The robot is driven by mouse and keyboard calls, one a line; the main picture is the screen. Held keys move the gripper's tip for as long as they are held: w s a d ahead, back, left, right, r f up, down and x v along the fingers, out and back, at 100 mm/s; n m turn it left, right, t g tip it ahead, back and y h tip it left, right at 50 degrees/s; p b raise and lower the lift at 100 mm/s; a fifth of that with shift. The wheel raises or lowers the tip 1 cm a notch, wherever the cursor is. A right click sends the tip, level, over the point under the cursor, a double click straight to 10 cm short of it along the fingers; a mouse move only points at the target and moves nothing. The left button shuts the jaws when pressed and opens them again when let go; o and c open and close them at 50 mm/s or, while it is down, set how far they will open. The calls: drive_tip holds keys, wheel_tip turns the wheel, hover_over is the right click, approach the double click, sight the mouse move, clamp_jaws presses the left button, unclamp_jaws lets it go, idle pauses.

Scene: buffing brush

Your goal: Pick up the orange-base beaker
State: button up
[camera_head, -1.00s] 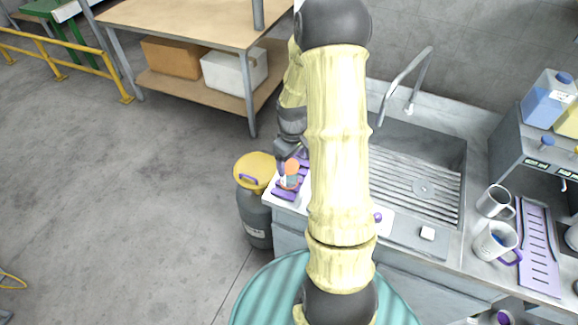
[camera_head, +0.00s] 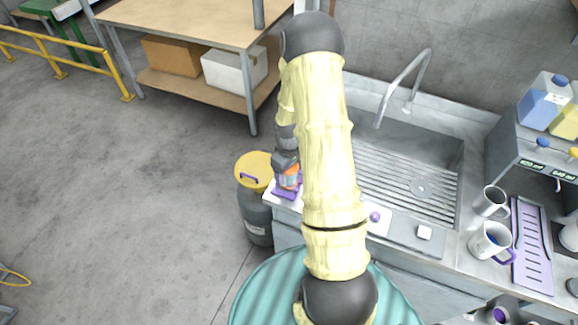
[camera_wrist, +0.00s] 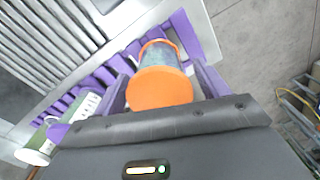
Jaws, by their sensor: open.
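The orange-base beaker (camera_wrist: 161,88) is between my gripper's (camera_wrist: 163,76) two fingers in the wrist view. Its orange base faces the camera, and its clear grey body with an orange rim extends beyond. It stands on a purple rack (camera_wrist: 181,31) at the counter's left end. In the head view the beaker (camera_head: 289,179) shows just below my gripper (camera_head: 287,168), partly covered. My fingers are open, one on each side of the beaker; I cannot tell whether they touch it.
A white-and-green vessel (camera_wrist: 88,106) is beside the beaker on the rack. The sink (camera_head: 405,165) is to the right, with mugs (camera_head: 491,240) farther right. A grey bin with a yellow lid (camera_head: 251,167) stands left of the counter, beside open floor.

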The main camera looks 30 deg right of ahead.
drive_tip(key=shift+f, duration=0.2)
idle(0.4)
drive_tip(key=c, duration=0.9)
drive_tip(key=shift+c, duration=0.2)
drive_tip(key=shift+r, duration=0.1)
wheel_tip(320, 180, up, 10)
drive_tip(key=b, duration=0.2)
drive_tip(key=shift+b, duration=0.3)
